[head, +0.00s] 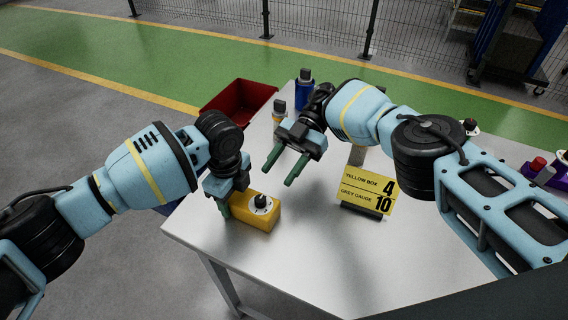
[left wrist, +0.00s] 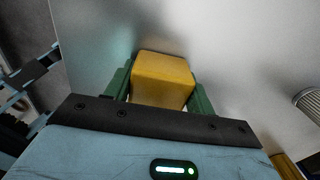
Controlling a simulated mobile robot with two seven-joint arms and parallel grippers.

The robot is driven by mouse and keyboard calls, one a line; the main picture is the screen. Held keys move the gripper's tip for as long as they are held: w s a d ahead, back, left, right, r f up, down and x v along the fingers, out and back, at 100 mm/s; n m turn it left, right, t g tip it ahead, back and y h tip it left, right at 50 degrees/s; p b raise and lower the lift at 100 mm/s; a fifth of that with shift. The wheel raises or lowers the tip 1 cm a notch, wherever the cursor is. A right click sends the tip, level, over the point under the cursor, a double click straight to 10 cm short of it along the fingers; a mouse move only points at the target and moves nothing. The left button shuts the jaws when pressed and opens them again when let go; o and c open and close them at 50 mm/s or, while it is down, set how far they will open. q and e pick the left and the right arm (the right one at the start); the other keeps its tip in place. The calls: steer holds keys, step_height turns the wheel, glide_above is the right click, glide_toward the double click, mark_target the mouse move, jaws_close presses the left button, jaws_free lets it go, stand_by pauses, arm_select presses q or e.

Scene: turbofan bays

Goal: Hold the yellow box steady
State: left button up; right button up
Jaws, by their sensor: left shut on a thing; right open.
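The yellow box (head: 258,219) lies on the metal table near its front left edge, with a white dial and black knob on its top. My left gripper (head: 229,207) is shut on the left end of the box. In the left wrist view the yellow box (left wrist: 163,78) sits between the two green fingers of my left gripper (left wrist: 160,95). My right gripper (head: 281,170) is open and empty above the table, behind and right of the box. A yellow sign (head: 367,190) reads "YELLOW BOX 4" and "GREY GAUGE 10".
A red bin (head: 238,100) stands at the table's far left. A red-knobbed item (head: 537,167) is at the far right. The table's front middle (head: 310,250) is clear.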

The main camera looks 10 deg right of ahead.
stand_by(0.7)
arm_select(q)
steer(key=o, duration=1.3)
steer(key=shift+r, duration=0.1)
step_height(320, 180, up, 12)
steer(key=shift+f, duration=0.1)
steer(key=shift+s, duration=0.1)
